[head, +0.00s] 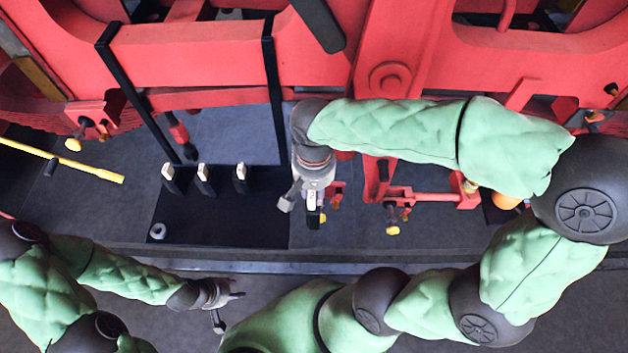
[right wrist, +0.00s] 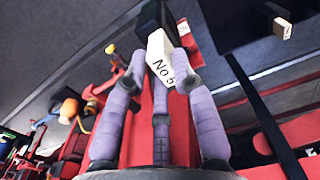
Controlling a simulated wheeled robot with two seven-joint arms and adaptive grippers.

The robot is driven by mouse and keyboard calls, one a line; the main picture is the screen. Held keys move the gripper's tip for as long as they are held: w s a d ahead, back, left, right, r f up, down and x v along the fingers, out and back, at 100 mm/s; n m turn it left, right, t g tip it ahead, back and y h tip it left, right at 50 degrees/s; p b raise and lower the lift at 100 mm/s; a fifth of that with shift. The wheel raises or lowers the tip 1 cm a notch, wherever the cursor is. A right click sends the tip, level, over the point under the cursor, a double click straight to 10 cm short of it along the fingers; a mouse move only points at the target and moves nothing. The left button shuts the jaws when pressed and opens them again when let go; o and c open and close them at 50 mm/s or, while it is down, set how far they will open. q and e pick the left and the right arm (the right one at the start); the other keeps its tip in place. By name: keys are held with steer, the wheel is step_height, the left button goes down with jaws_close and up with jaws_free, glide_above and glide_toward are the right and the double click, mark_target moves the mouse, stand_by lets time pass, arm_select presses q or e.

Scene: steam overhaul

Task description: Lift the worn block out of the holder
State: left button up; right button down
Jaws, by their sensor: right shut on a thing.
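My right gripper (head: 308,196) is shut on a block (head: 312,201) with a pale face and a black part. In the right wrist view the block (right wrist: 160,58) sits between the fingers, and its white face reads "No 5". I cannot tell from the pictures whether it is worn. Red fittings (head: 337,190) lie right beside the gripper in the head view. Which part is the holder, and whether the block still touches it, is unclear. My left gripper (head: 229,307) is low in the head view, its fingers apart and empty, away from the block.
A black board (head: 220,225) left of my right gripper carries three upright pale-and-black blocks (head: 203,177) and a grey ring (head: 158,231). Red frame beams (head: 190,55) span the back. A red bracket (head: 430,196) stands to the right. A yellow bar (head: 75,164) lies far left.

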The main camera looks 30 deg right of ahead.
mark_target(314, 210)
steer(key=shift+r, duration=0.1)
steer(key=r+p, duration=0.1)
steer(key=s+r+p, duration=0.1)
steer(key=r, duration=0.1)
steer(key=a+r+p, duration=0.1)
steer(key=r+p, duration=0.1)
steer(key=shift+s, duration=0.3)
stand_by(0.4)
steer(key=shift+a, duration=0.1)
steer(key=s+a+p, duration=0.4)
steer(key=s+a, duration=0.2)
steer(key=s, duration=0.4)
steer(key=shift+s, duration=0.15)
stand_by(0.6)
steer(key=shift+f, duration=0.1)
